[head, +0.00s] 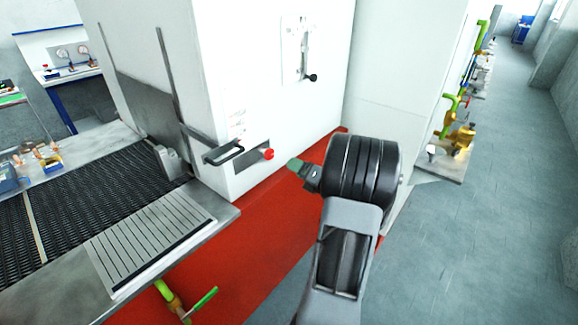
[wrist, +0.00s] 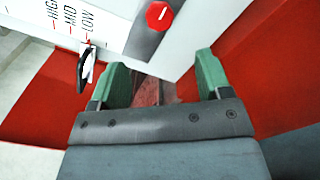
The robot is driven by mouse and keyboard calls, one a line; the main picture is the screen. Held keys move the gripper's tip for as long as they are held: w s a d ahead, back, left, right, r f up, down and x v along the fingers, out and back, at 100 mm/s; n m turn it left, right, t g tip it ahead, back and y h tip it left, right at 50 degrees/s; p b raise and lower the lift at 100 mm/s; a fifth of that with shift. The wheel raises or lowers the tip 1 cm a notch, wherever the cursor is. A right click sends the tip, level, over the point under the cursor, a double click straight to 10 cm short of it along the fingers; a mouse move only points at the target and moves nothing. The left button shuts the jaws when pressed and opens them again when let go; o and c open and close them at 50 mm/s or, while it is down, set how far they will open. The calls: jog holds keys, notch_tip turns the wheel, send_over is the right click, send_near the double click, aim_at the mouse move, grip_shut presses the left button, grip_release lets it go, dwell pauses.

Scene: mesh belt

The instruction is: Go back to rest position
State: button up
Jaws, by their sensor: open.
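My gripper (head: 297,166) is in front of the white machine housing, just right of the red button (head: 268,154) in the head view. In the wrist view my gripper (wrist: 163,76) has its two green fingers spread apart, with nothing held between them. The red button (wrist: 159,15) shows beyond the fingers at the top, apart from them. A dark lever (wrist: 84,68) beside the HIGH, MID and LOW marks is close to the left finger in that view; I cannot tell whether they touch.
The white housing (head: 270,60) has a lever (head: 311,77) high on its front and a black handle (head: 222,153) at its left. The mesh belt (head: 80,205) runs at the left. Green-handled valves (head: 460,125) stand at the right. The grey floor (head: 490,220) at right is clear.

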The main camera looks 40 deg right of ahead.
jog(key=shift+s, duration=0.5)
dwell(0.3)
jog(key=s+a+f+n+g+y, duration=0.25)
jog(key=a+n+g, duration=0.4)
jog(key=n, duration=0.45)
jog(key=s+a+f+n+g+y, duration=0.1)
jog(key=s+a+f+n+g, duration=0.35)
jog(key=a+n, duration=0.5)
jog(key=s+a+r+n+g+h, duration=0.1)
jog(key=a+n, duration=0.5)
jog(key=n, duration=0.6)
jog(key=s+a+r+n+g+h, duration=0.1)
jog(key=s+a+r+n+h, duration=0.2)
jog(key=n, duration=0.9)
jog(key=a+r+h, duration=0.2)
jog(key=a+r, duration=0.2)
jog(key=shift+s+r+g+h, duration=0.2)
jog(key=shift+s+g+h, duration=0.1)
jog(key=shift+g+h, duration=0.1)
